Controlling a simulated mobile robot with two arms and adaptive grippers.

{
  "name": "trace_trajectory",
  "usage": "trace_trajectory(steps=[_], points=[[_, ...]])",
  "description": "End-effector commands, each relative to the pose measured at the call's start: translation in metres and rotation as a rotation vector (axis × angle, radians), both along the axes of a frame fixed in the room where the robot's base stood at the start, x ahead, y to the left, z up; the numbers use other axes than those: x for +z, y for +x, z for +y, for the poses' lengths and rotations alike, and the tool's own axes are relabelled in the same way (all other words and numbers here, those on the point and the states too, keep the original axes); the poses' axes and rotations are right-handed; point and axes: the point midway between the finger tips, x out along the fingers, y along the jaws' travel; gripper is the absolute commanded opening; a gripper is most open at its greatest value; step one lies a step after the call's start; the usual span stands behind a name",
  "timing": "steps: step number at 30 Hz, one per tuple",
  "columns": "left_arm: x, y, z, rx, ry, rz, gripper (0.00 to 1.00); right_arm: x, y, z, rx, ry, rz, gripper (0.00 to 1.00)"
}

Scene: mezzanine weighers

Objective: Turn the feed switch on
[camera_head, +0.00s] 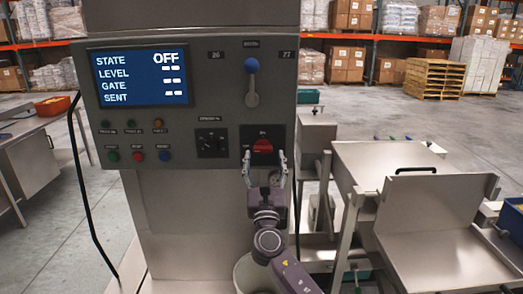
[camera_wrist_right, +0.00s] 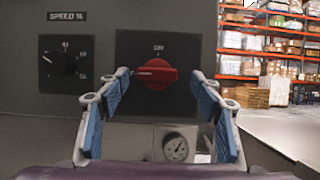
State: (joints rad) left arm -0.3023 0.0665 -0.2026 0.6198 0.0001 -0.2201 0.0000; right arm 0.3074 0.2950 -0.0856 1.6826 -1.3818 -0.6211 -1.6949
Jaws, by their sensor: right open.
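The feed switch is a red rotary knob (camera_head: 263,146) on a dark square plate at the lower right of the grey control panel. In the right wrist view the red knob (camera_wrist_right: 155,73) is ahead, its handle lying roughly level with the tip to the left. My right gripper (camera_head: 264,162) is open, just below and in front of the knob. In the right wrist view its blue-padded fingers (camera_wrist_right: 160,88) stand either side of the knob, without visible contact. The panel screen (camera_head: 140,75) reads STATE OFF. My left gripper is out of view.
A speed dial (camera_head: 211,142) sits left of the knob, and a blue-tipped lever (camera_head: 252,82) is above it. Coloured push buttons (camera_head: 137,156) are at the panel's lower left. A steel table (camera_head: 385,160) and chute stand to the right. A round gauge (camera_wrist_right: 176,147) shows below the knob.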

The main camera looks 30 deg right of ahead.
Motion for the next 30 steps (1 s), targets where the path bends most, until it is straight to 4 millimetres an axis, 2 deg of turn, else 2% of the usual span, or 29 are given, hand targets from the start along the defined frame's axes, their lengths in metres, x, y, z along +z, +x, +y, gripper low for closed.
trace_trajectory(steps=[6,16,27,30], points=[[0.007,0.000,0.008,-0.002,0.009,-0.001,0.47,0.009,0.017,-0.011,0.000,0.001,0.000,0.59],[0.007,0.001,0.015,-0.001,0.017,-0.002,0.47,0.009,0.021,-0.013,0.001,0.002,0.000,0.59],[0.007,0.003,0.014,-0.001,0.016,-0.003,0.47,0.009,0.020,-0.012,0.002,0.002,0.001,0.20],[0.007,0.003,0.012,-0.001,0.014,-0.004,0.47,0.009,0.020,-0.012,0.002,0.003,0.000,0.17]])
